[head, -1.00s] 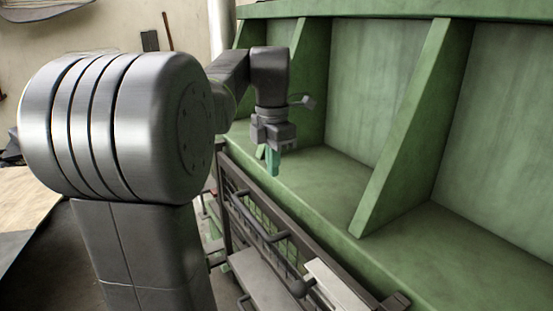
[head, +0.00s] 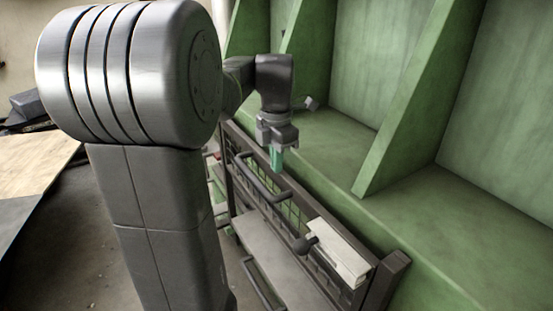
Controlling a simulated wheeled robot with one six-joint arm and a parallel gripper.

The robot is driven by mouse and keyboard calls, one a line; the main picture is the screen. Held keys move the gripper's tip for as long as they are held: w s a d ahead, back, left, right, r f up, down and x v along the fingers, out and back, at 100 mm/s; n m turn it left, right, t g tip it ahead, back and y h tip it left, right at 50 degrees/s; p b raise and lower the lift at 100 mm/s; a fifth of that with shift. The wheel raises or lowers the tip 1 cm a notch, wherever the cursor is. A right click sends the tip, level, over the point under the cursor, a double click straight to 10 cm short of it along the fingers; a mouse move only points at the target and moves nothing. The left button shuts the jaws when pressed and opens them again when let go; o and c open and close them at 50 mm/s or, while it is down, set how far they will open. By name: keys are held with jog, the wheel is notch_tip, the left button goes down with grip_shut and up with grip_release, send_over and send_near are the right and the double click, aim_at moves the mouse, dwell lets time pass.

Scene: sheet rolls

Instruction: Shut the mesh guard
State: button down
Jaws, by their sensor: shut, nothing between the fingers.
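The mesh guard (head: 290,212) is a dark metal frame with wire mesh, standing along the front of the green machine. A dark bar handle (head: 262,181) sticks out from its face. How far open the guard stands is hard to tell from this angle. My gripper (head: 277,163) points down, its green fingertips together and empty. It appears above the guard's top edge, close to the handle in the picture; I cannot tell whether it touches anything.
The green machine (head: 420,225) with upright ribs fills the right side, close behind my gripper. A pale box-like part (head: 338,252) sits at the guard's near end. A grey flat panel (head: 268,250) lies low beside the guard. Bare floor (head: 95,245) shows at left.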

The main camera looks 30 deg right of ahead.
aim_at(276, 188)
notch_tip(276, 188, down, 9)
jog(key=b, duration=0.3)
jog(key=shift+r, duration=0.35)
